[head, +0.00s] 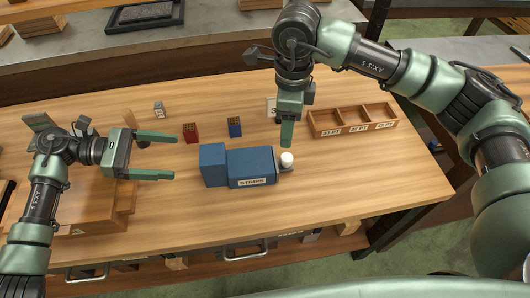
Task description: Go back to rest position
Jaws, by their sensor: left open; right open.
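My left gripper (158,156) is open and empty above the left part of the wooden table, its two green fingers pointing right. My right gripper (287,138) hangs fingers down over the table, between the blue machine and the wooden tray, with nothing seen in it. The blue machine (250,162) carries a label and has a blue block (213,165) at its left end. A white knob-like piece (287,159) is at its right end, just below the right gripper's fingertips in the picture.
A red block (190,133), a blue block (235,127) and a small grey piece (158,110) stand on the table (330,200). A three-compartment wooden tray (394,112) with labels lies at the right. The table's front right is clear.

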